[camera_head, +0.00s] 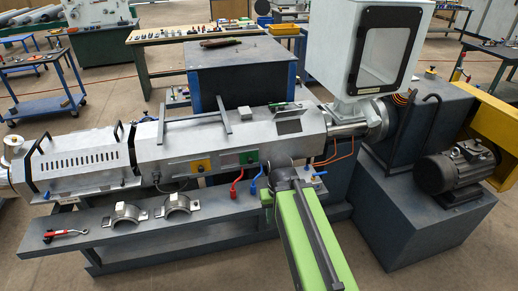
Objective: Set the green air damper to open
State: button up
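No gripper fingers can be made out.
A red handle (236,188) and a blue handle (255,181) stand below the green plate, close to my arm. Two metal half-clamps (180,203) and a red-handled tool (64,235) lie on the front ledge (90,230). A white hopper (345,45) rises at right.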

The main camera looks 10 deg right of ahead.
aim_at(250, 158)
jog(key=z, duration=0.15)
jog(key=i, duration=1.3)
jog(key=u, duration=0.2)
jog(key=k, duration=0.55)
jog(key=u, duration=2.1)
jog(key=k, duration=0.95)
jog(key=z, duration=0.95)
jog(key=i, duration=0.35)
jog(key=u, duration=0.2)
